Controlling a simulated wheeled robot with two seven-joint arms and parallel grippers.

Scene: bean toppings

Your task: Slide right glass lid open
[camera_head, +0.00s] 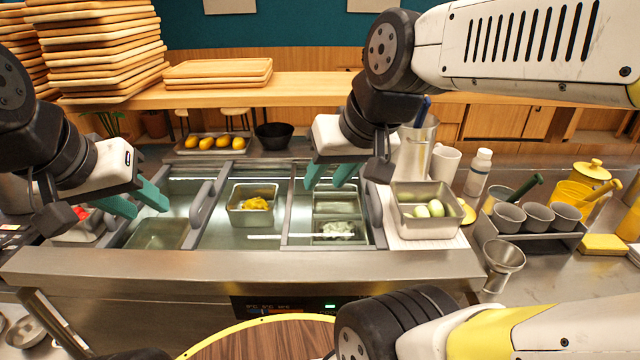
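The steel counter unit (240,262) holds a glass-topped well in the middle of the head view. A grey bar handle (204,203) stands left of centre, and another grey handle (373,213) is at the right end. The right glass lid (300,215) appears to lie between the middle and the right handle; its exact edges are hard to tell. My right gripper (333,174) has its teal fingers apart and empty, above the back of the right section, left of the right handle. My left gripper (136,203) is open and empty over the left section, left of the left handle.
A metal pan with yellow food (240,217) sits between the handles. A pan with pale green items (427,226) stands right of the well, near a metal container (414,150) and white mug (445,164). A dark bowl (274,136) and yellow-fruit tray (211,150) are behind.

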